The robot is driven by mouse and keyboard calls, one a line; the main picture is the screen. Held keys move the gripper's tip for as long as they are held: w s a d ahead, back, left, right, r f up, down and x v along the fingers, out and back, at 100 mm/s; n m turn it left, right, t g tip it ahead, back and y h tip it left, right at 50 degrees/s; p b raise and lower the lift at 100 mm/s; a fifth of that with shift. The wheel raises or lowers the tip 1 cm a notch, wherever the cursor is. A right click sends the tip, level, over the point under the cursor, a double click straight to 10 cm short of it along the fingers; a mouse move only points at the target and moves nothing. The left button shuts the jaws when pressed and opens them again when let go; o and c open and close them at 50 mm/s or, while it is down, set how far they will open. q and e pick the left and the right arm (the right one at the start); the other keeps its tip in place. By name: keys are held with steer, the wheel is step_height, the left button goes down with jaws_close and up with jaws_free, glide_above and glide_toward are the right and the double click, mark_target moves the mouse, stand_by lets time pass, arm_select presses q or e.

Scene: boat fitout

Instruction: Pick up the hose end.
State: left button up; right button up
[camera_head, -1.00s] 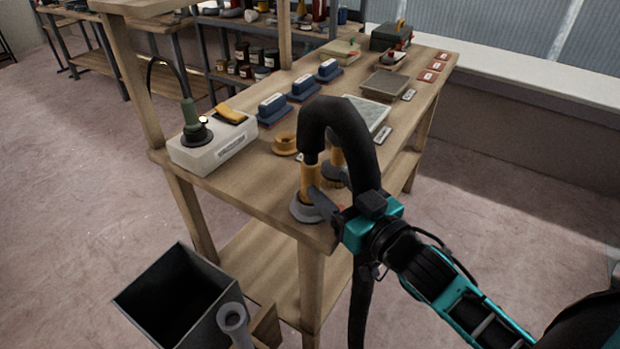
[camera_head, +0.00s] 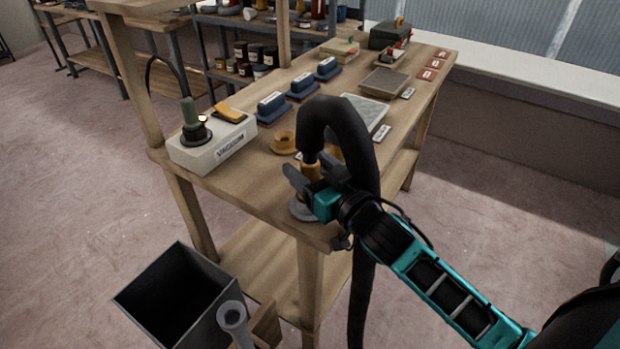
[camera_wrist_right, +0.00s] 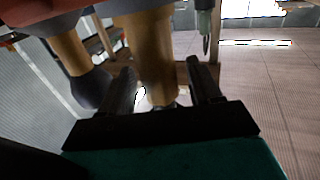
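The hose end is a tan cuff (camera_head: 311,172) on the thick black hose (camera_head: 345,125), which arches up and hangs past the table's front corner. Below the cuff is a round grey piece (camera_head: 301,210) on the table. My right gripper (camera_head: 312,184) is at the cuff, with its fingers apart on either side of it. In the right wrist view, the tan cuff (camera_wrist_right: 152,55) shows between the two dark fingers, with a gap on the right finger's side. Contact on the left finger's side is unclear. My left gripper is not in view.
A white box marked VACUUM (camera_head: 213,148) stands on the wooden table (camera_head: 245,185). A tan ring (camera_head: 284,143) and blue blocks (camera_head: 272,108) are behind the gripper. Another tan cuff (camera_wrist_right: 68,52) is beside the hose end. A grey bin (camera_head: 190,300) stands at the front left.

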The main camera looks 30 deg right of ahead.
steer(key=c, duration=1.1)
steer(key=shift+r, duration=0.15)
step_height(320, 180, up, 12)
steer(key=p, duration=0.3)
steer(key=shift+f, duration=0.25)
step_height(320, 180, up, 8)
steer(key=shift+r, duration=0.15)
